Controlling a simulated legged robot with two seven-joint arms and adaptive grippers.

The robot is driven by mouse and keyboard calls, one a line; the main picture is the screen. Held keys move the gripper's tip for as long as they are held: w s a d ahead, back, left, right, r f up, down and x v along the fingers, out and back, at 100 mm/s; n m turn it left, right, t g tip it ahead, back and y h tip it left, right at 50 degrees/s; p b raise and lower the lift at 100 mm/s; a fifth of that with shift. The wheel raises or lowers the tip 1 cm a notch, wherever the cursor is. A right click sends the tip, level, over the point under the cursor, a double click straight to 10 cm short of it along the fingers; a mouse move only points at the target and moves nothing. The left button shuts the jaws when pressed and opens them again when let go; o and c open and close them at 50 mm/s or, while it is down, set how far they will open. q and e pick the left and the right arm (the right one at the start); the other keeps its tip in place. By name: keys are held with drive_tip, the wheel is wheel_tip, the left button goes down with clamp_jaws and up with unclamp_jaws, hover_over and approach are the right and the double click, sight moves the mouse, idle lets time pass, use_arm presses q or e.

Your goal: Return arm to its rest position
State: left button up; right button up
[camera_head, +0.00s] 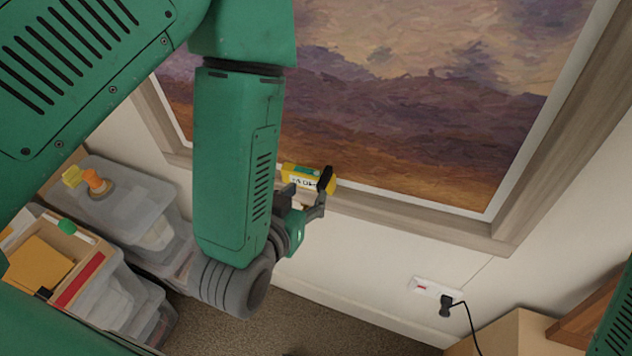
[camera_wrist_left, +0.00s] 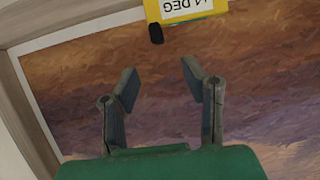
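A yellow object with a white label and black tip (camera_head: 302,177) shows close beside the fingers in the head view. In the left wrist view this yellow object (camera_wrist_left: 186,10) is beyond the fingertips, apart from them. My right gripper is not in view.
Clear plastic bins (camera_head: 125,205) stand at the left, with small items on one lid. An open box with a red front (camera_head: 80,278) is by them. A wall socket (camera_head: 436,287) with a black plug is at the right, above a wooden piece of furniture (camera_head: 515,335).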

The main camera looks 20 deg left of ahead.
use_arm(q)
drive_tip(key=shift+s+r, duration=0.25)
drive_tip(key=shift+s, duration=0.25)
drive_tip(key=s+a+f+g+b, duration=0.3)
drive_tip(key=s+f+g, duration=0.1)
drive_tip(key=f, duration=0.6)
drive_tip(key=s+a+f+g+b, duration=0.3)
drive_tip(key=a+f, duration=0.1)
drive_tip(key=f, duration=0.5)
drive_tip(key=s+a+f+g+y+b, duration=0.1)
drive_tip(key=s+a+f+g+b, duration=0.1)
drive_tip(key=s+a+f+g, duration=0.3)
drive_tip(key=s+a+f, duration=0.1)
drive_tip(key=s+f, duration=0.2)
drive_tip(key=s, duration=0.2)
drive_tip(key=shift+s+m+g, duration=0.15)
drive_tip(key=shift+m+g, duration=0.25)
